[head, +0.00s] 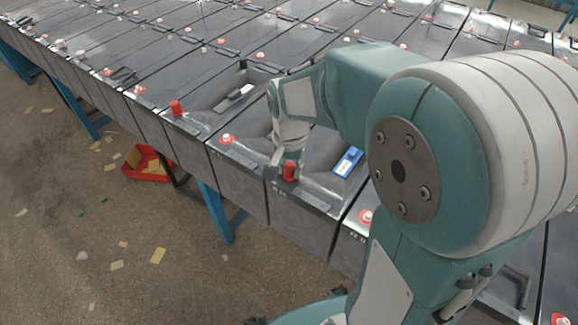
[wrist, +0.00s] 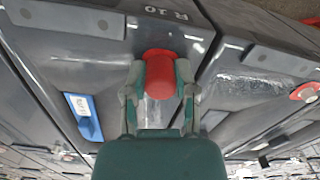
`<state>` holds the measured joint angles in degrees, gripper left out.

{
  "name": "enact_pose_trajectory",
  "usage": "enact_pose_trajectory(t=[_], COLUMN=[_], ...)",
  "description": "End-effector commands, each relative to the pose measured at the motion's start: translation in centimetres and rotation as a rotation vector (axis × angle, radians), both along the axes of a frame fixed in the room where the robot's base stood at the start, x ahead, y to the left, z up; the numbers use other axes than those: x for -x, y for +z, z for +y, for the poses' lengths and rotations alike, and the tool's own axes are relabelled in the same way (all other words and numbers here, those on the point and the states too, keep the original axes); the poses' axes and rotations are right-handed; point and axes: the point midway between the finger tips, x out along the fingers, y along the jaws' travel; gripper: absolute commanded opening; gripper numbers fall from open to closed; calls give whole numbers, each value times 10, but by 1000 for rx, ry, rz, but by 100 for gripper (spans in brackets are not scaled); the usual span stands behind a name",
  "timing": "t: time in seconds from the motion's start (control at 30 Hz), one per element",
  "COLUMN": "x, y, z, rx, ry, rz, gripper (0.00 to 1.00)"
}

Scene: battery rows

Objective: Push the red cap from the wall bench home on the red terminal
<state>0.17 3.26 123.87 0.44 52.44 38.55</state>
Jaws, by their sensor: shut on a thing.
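My gripper (head: 287,170) is shut on the red cap (head: 290,171), low over the near end of a dark battery in the head view. In the wrist view, my gripper (wrist: 158,85) has one finger on each side of the red cap (wrist: 160,70). The cap is by the near edge of the battery marked R 10 (wrist: 95,48). The red terminal is not visible there; cap and fingers cover that spot. I cannot tell whether the cap touches a terminal or how far down it sits.
Another red cap (head: 177,107) stands on a battery to the left. Bare red terminals show on neighbouring batteries (head: 226,139). A blue label (head: 347,162) lies on the battery top right of my gripper. A red bin (head: 148,166) and scraps lie on the floor.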

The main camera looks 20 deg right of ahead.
Motion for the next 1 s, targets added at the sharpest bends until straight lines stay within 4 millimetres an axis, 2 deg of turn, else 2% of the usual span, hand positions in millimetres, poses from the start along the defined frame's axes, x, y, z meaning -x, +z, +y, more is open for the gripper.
enact_pose_trajectory(t=[0.17, 0.2, 0.27, 0.57, 0.63, 0.67, 1.0], x=[0, 0, 0, 0, 0, 0, 0], y=[-1, -1, 0, 0, 0, 0, 0], z=[0, 0, 0, 0, 0, 0, 0], rx=[0, 0, 0, -1, -1, -1, 0], ry=[0, 0, 0, 0, 0, 0, 0], rz=[1, 1, 1, 1, 1, 1, 0], gripper=[16, 50, 77, 77, 98, 100, 100])
